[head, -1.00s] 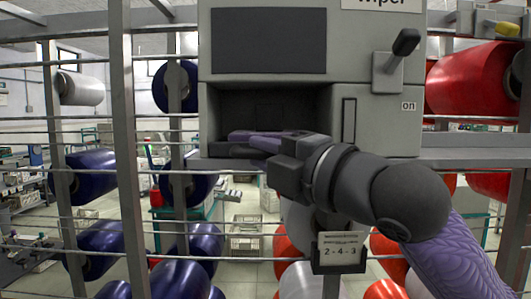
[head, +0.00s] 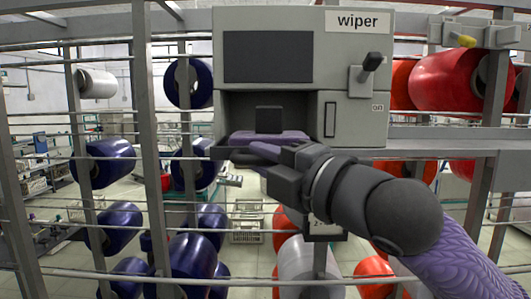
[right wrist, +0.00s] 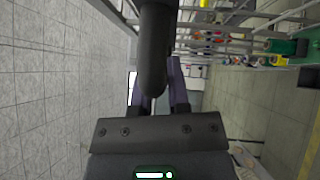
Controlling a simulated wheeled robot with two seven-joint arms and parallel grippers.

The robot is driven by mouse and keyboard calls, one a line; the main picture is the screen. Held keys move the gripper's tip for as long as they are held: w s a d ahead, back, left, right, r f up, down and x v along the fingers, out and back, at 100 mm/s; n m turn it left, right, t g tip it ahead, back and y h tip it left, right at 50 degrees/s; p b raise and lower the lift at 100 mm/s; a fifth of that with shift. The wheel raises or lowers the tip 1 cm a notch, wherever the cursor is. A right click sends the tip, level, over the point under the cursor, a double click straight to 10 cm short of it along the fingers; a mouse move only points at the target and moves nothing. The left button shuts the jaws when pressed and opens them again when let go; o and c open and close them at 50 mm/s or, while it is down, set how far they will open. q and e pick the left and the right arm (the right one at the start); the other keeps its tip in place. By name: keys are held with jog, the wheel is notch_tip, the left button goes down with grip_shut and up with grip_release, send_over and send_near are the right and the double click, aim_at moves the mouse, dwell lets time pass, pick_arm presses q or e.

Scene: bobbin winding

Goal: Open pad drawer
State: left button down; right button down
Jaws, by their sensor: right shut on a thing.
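The grey wiper box (head: 300,102) stands ahead in the head view, with a dark recess in its lower left. A drawer edge (head: 222,153) shows at the recess's bottom, with a purple surface (head: 268,137) above it and a small dark block (head: 269,119) behind. My right gripper (head: 258,150) is at the drawer's front, shut on what looks like its handle, which the fingers mostly hide. In the right wrist view, its purple fingers (right wrist: 157,88) lie either side of a dark rounded bar (right wrist: 154,50). How far the drawer is out is hard to tell. My left gripper is out of view.
A black lever (head: 371,63) and a slot (head: 330,120) are on the box's right part. Metal rack bars and posts (head: 148,130) cross the view, with blue spools (head: 104,162) at left and red ones (head: 440,80) at right.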

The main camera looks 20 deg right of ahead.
jog(key=shift+w, duration=0.15)
jog(key=c, duration=0.6)
grip_release()
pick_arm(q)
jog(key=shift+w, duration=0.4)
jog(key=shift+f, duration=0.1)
pick_arm(e)
jog(key=shift+d, duration=0.1)
pick_arm(q)
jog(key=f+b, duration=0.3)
jog(key=b, duration=0.1)
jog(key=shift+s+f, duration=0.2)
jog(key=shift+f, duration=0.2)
pick_arm(e)
jog(key=v, duration=1)
jog(key=shift+f, duration=0.1)
